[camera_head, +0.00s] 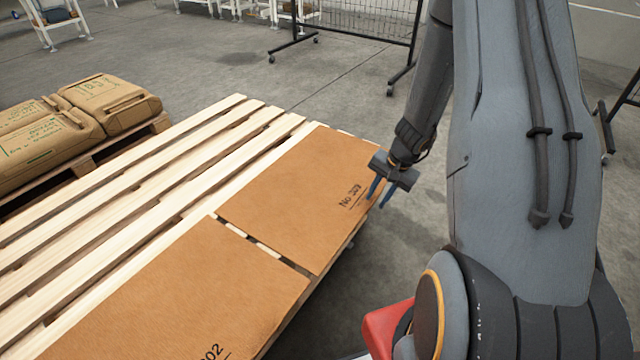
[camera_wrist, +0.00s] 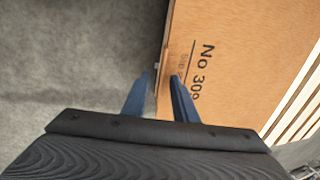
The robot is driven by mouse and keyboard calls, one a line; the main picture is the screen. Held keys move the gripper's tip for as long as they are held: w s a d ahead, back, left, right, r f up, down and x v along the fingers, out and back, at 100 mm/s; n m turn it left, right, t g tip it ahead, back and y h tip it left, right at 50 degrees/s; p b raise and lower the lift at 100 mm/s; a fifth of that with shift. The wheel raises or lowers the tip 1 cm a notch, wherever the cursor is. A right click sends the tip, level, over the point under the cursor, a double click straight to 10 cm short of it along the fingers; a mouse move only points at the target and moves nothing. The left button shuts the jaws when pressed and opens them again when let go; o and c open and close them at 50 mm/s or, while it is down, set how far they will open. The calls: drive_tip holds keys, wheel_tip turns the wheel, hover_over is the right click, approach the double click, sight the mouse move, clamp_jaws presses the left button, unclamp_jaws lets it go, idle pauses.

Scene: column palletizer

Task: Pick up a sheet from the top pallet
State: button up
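A brown sheet marked "No 309" (camera_head: 305,195) lies flat on the slatted wooden pallet (camera_head: 120,160). A second brown sheet (camera_head: 185,295), with a number ending in "02", lies on the pallet nearer to me, with a narrow gap between the two. My gripper (camera_head: 378,200) is at the outer right edge of the "No 309" sheet. In the wrist view my gripper (camera_wrist: 160,82) shows two blue fingers a little apart, with the edge of the "No 309" sheet (camera_wrist: 225,65) by the fingertips. I cannot tell whether the fingers touch the sheet.
Brown sacks (camera_head: 110,100) lie on another wooden pallet (camera_head: 85,160) at the left. A black mesh panel on wheels (camera_head: 365,25) stands at the back. White frames (camera_head: 55,20) stand at the far left. Grey floor is free right of the pallet.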

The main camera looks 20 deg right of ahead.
drive_tip(key=shift+f, duration=0.2)
clamp_jaws()
drive_tip(key=shift+r, duration=0.1)
